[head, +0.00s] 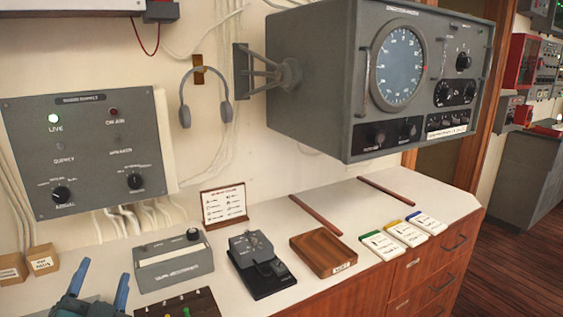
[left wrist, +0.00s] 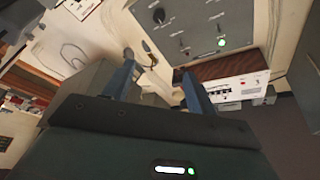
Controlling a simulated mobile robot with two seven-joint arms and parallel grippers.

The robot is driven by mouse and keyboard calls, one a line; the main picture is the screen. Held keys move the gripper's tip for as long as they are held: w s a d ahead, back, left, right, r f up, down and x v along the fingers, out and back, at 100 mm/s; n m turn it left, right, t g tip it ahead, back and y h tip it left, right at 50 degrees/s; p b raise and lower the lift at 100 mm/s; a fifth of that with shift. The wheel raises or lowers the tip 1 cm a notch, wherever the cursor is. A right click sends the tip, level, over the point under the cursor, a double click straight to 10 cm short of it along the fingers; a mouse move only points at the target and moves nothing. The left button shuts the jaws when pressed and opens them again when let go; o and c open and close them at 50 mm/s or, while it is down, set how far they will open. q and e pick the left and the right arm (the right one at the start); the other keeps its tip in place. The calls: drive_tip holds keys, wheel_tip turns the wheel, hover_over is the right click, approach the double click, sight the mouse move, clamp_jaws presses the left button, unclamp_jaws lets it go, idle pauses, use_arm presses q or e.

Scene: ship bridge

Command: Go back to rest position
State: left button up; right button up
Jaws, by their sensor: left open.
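My left gripper (head: 102,276) is at the lower left of the head view, its two blue fingers pointing up and apart. It is open, with nothing between the fingers. It is in front of the counter's left part, left of a grey box with a knob (head: 174,262). In the left wrist view the open fingers (left wrist: 158,70) point toward the wall, with the grey radio panel (left wrist: 205,35) beyond them. My right gripper is in neither view.
The white counter (head: 330,204) holds a black key device (head: 262,265), a wooden tray (head: 322,252) and several coloured-edged cards (head: 408,233). A large grey radar unit (head: 318,80) juts from the wall above it. Small cardboard boxes (head: 42,259) stand at left. Wooden floor (head: 520,255) is clear at right.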

use_arm(q)
drive_tip(key=s+d+f+n+g+h, duration=0.15)
drive_tip(key=d+f, duration=0.25)
drive_tip(key=f, duration=0.4)
drive_tip(key=s+d+f+g+h, duration=0.1)
drive_tip(key=d+f+g+h, duration=0.25)
drive_tip(key=f, duration=0.55)
drive_tip(key=s+d+f+n+g+h, duration=0.1)
drive_tip(key=s+d+f+g+h, duration=0.2)
drive_tip(key=s+d+f, duration=0.7)
drive_tip(key=shift+s+f+n+g, duration=0.35)
drive_tip(key=shift+s+f+g, duration=0.45)
drive_tip(key=shift+f, duration=0.15)
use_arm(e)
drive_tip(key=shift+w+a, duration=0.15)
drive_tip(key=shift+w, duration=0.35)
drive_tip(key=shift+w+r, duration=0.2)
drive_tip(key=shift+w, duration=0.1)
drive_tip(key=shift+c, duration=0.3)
